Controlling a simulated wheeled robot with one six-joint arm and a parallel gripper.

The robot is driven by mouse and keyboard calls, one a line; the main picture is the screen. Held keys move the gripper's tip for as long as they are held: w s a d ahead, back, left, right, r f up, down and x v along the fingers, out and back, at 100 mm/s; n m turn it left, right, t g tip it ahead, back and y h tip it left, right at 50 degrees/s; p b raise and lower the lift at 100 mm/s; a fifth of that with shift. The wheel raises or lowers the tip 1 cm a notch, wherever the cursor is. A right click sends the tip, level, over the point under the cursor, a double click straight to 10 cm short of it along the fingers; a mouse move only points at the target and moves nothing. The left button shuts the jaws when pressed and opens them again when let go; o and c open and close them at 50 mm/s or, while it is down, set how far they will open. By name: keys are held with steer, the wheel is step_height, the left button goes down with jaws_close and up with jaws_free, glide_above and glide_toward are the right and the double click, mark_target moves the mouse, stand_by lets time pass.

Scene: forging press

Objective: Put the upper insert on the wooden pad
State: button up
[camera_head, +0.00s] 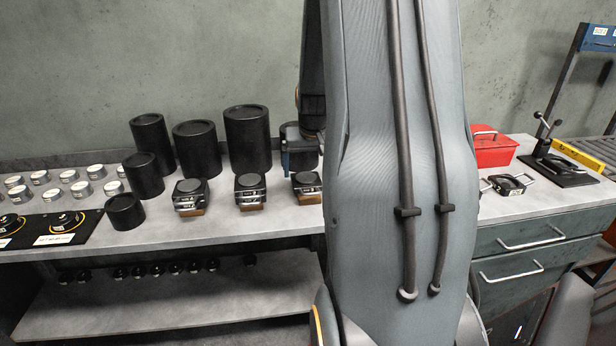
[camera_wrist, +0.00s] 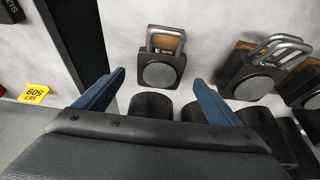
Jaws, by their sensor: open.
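Several dark blocks with round grey tops and wire handles sit on small wooden pads on the bench. In the head view three show, at left (camera_head: 190,194), middle (camera_head: 250,187) and right (camera_head: 306,182). I cannot tell which is the upper insert. A wooden pad (camera_head: 252,207) shows under the middle block. In the wrist view one block (camera_wrist: 160,70) on its wooden pad (camera_wrist: 166,42) lies ahead between my fingers, with others to the right (camera_wrist: 250,78). My gripper (camera_wrist: 158,77) is open and empty, its blue fingers apart. In the head view my arm hides part of the bench.
Black cylinders (camera_head: 247,138) stand behind the blocks. Silver pucks (camera_head: 96,171) and a dark plate (camera_head: 50,228) lie left. A handled dark piece (camera_head: 508,184), a red box (camera_head: 491,149) and a clamp stand (camera_head: 556,170) are right. Bare bench lies in front of the blocks.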

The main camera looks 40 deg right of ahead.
steer(key=v, duration=0.7)
steer(key=s+a+f+n+g+y, duration=0.1)
steer(key=a+f+n, duration=0.1)
steer(key=a, duration=0.7)
steer(key=s+a+f+n+y, duration=0.1)
steer(key=s+a+f, duration=0.1)
steer(key=a, duration=0.7)
steer(key=s+a+f+n+g, duration=0.2)
steer(key=s+a+f+n, duration=0.1)
steer(key=s+a, duration=0.6)
steer(key=a+f, duration=0.1)
steer(key=a, duration=0.2)
steer(key=shift+s+a+f+b, duration=0.2)
steer(key=shift+s+a+b, duration=0.1)
steer(key=shift+a+b, duration=0.1)
